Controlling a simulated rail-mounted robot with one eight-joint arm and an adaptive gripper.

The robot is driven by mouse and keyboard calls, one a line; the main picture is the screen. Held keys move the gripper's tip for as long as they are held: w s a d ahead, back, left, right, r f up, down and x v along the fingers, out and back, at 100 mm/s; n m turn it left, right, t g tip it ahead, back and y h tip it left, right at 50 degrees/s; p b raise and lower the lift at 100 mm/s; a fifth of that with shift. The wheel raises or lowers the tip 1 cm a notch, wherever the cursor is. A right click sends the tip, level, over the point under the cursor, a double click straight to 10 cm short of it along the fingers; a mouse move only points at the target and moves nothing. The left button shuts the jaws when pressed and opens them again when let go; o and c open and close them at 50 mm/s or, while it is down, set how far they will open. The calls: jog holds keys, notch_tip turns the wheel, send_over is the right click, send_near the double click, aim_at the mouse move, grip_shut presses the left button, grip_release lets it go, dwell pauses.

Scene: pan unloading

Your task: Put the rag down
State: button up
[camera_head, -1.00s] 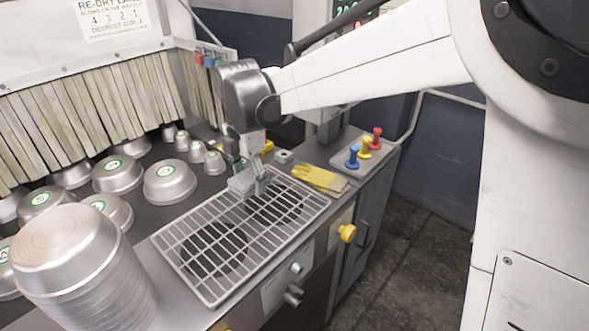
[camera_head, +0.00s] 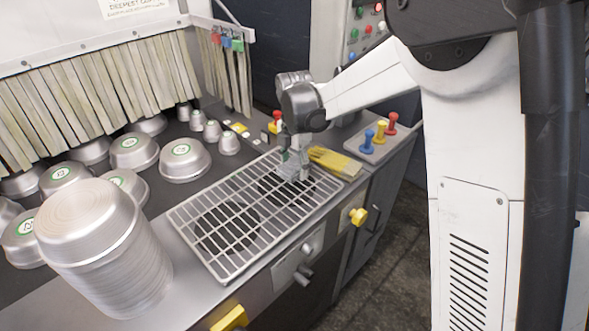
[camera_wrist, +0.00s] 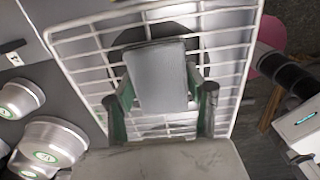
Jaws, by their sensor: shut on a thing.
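My gripper (camera_head: 293,172) is over the far right part of the wire rack, with its fingers pointing down. It is shut on a grey rag (camera_wrist: 160,78), a folded block between the green-sided fingers in the wrist view. In the head view the rag (camera_head: 290,166) is small and partly covered by the fingers. It is low over the rack's bars; whether it touches them I cannot tell. The wire rack (camera_head: 208,247) lies on the counter over dark round openings, and its bars also show behind the rag in the wrist view (camera_wrist: 85,62).
Yellow gloves or cloth (camera_head: 335,162) lie just right of the rack. Blue, yellow and red knobs (camera_head: 381,133) stand beyond. A tall stack of metal pans (camera_head: 105,250) stands at the left, with several upturned pans (camera_head: 185,160) behind. The rack's near left part is clear.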

jog(key=shift+f, duration=0.6)
jog(key=shift+f, duration=0.15)
jog(key=shift+f, duration=0.1)
jog(key=o, duration=1.2)
